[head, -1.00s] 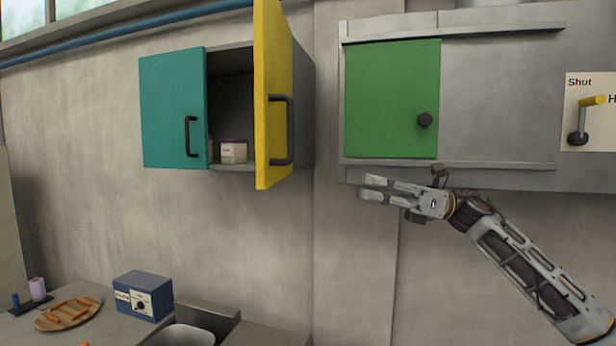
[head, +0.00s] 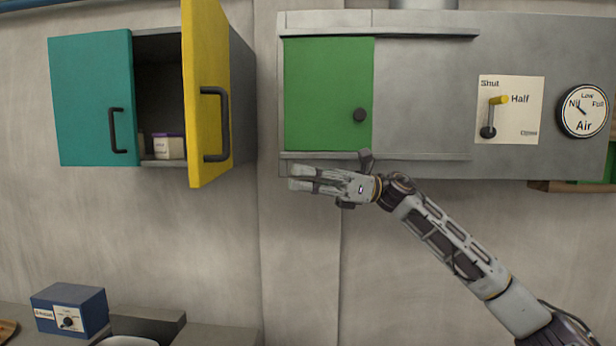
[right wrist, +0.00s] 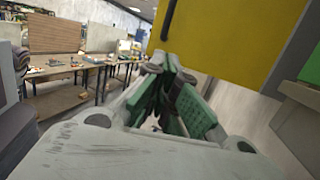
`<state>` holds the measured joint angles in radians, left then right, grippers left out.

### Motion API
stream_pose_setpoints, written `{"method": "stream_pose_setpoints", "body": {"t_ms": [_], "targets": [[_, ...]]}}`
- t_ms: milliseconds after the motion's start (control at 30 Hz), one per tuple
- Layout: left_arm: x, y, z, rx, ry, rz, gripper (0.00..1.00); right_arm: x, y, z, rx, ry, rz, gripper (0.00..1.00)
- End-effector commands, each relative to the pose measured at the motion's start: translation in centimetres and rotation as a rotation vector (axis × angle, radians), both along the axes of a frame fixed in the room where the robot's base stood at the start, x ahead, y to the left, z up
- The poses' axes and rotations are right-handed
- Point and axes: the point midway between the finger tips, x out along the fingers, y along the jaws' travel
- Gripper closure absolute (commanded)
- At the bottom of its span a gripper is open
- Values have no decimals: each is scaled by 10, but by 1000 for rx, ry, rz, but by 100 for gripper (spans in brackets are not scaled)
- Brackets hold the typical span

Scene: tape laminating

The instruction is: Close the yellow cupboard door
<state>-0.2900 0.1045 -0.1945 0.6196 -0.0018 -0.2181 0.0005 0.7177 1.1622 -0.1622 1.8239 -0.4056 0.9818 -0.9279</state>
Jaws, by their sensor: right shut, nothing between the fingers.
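The yellow cupboard door (head: 203,100) stands swung open toward me, with a dark vertical handle (head: 224,124) on its face. It belongs to a grey wall cupboard (head: 243,95), whose teal left door (head: 92,100) looks shut. My right gripper (head: 291,177) points left, below the green panel and to the right of the yellow door, apart from it. Its fingers are together and empty. In the right wrist view, the yellow door (right wrist: 235,40) fills the upper right beyond the fingers (right wrist: 165,75). My left gripper is not in view.
A grey unit with a green sliding panel (head: 328,90), a lever (head: 492,118) and an air gauge (head: 583,111) is on the right. A blue box (head: 70,311) sits on the counter below. The wall below the cupboard is clear.

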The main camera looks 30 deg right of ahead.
Motion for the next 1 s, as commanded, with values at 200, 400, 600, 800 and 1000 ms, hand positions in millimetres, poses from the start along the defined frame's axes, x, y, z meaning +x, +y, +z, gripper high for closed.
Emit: {"method": "stream_pose_setpoints", "body": {"t_ms": [200, 400, 600, 800, 1000], "targets": [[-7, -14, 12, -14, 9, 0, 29, 5, 23, 8, 2, -1, 2, 100], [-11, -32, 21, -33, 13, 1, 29, 9, 43, 12, 2, -1, 2, 100], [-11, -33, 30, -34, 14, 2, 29, 14, 62, 16, 1, -1, 1, 100], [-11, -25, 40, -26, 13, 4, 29, 18, 81, 19, 1, -1, 2, 100], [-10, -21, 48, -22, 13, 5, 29, 22, 96, 22, 1, -1, 3, 100]]}}
